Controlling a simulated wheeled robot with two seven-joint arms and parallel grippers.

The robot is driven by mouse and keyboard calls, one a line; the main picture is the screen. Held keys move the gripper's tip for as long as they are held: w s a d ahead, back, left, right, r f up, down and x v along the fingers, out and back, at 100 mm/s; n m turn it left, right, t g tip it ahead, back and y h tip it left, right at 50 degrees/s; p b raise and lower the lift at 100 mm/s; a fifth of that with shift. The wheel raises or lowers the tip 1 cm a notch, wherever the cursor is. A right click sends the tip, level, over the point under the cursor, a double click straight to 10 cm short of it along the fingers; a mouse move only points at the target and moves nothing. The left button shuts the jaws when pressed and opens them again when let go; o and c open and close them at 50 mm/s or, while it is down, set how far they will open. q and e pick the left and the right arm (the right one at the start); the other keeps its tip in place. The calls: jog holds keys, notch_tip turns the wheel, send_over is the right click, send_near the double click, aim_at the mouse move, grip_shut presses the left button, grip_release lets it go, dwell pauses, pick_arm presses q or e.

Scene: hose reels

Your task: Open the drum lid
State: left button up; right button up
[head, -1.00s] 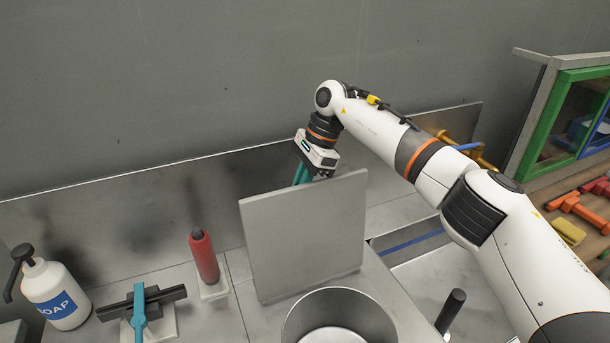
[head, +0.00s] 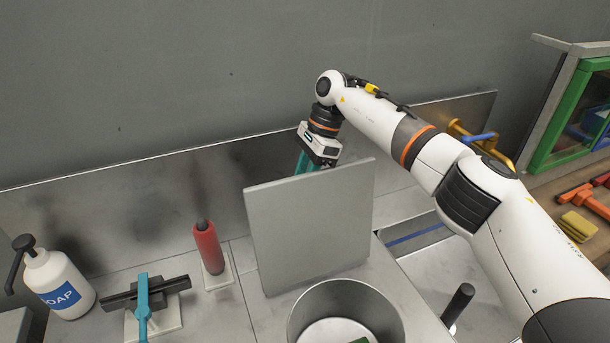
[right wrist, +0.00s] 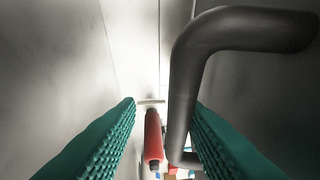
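The drum lid (head: 310,225) is a square grey plate. It stands raised, nearly upright, at the back of the open round metal drum (head: 300,320). My right gripper (head: 304,166) is behind the lid's top edge, its fingertips hidden by the plate in the head view. In the right wrist view, its two teal fingers (right wrist: 164,103) are apart. A dark bent handle bar (right wrist: 185,90) lies between them, close to the right-hand finger, with a gap to the left-hand one. Whether a finger touches the bar is unclear. My left gripper is out of view.
A red bottle (head: 207,248), a teal-and-black tool (head: 145,300) and a soap bottle (head: 58,288) stand left of the lid. A dark upright post (head: 458,303) is right of the drum. A metal backsplash (head: 120,215) runs behind. Something green (head: 362,340) shows inside the drum.

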jog(key=b+v, duration=0.1)
jog(key=v, duration=0.6)
jog(key=shift+r, duration=0.3)
